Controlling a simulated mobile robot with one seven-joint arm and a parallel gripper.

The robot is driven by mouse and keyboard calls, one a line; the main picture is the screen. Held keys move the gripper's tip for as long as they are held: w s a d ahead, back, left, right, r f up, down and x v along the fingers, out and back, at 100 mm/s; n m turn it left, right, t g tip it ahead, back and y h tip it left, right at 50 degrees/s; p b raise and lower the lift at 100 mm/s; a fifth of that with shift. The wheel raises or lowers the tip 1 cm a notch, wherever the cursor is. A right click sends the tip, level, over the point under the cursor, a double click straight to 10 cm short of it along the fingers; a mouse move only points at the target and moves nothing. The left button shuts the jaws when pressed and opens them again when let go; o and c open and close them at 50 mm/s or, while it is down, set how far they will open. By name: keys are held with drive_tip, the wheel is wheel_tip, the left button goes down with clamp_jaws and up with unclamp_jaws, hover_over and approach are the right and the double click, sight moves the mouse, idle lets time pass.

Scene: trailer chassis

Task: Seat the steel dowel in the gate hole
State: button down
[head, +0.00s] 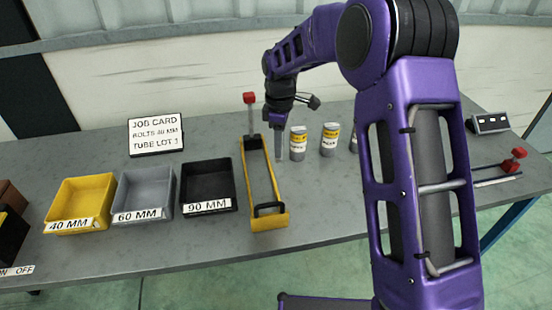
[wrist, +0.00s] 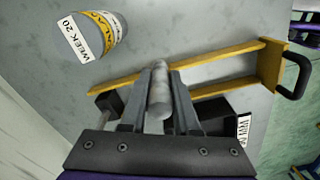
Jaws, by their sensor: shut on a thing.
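A grey steel dowel (wrist: 159,95) is held lengthwise between the two fingers of my gripper (wrist: 161,80) in the wrist view. In the head view my gripper (head: 279,145) points down above the table, just right of the far part of a long yellow frame (head: 283,205). The frame has a black handle at its near end and a red-topped post (head: 249,99) at its far end. The frame also shows behind the dowel in the wrist view (wrist: 222,70). I cannot make out the gate hole in either view.
Labelled cans (head: 298,144) stand close right of my gripper. Yellow (head: 82,200), grey (head: 144,192) and black (head: 208,185) bins line the left, below a job card (head: 156,135).

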drive_tip(key=shift+f, duration=2.45)
drive_tip(key=shift+f, duration=0.1)
drive_tip(key=c, duration=0.9)
unclamp_jaws()
